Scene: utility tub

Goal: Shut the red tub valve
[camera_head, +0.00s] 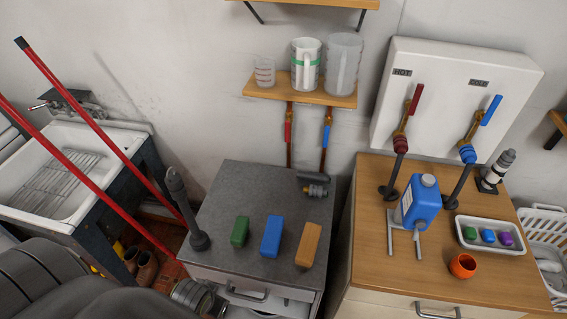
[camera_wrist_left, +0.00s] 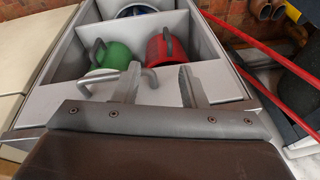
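A red lever (camera_head: 416,98) sits on a brass valve under the HOT label on the white wall panel, tilted up and right. A second, smaller red handle (camera_head: 288,130) lies along a copper pipe below the wall shelf. I cannot tell which is the tub valve. My left gripper (camera_wrist_left: 160,88) is open, its two fingers apart over a divided drawer by the grey cabinet, far below both red handles. Nothing shows gripped between the fingers. My right gripper is in neither view.
The drawer (camera_wrist_left: 210,84) holds a green mug (camera_wrist_left: 112,56) and a red mug (camera_wrist_left: 165,48). A blue lever (camera_head: 491,108) is under COLD. A blue jug (camera_head: 421,200) stands on the wooden counter (camera_head: 375,270). Red poles (camera_head: 110,140) lean across the sink (camera_head: 60,215).

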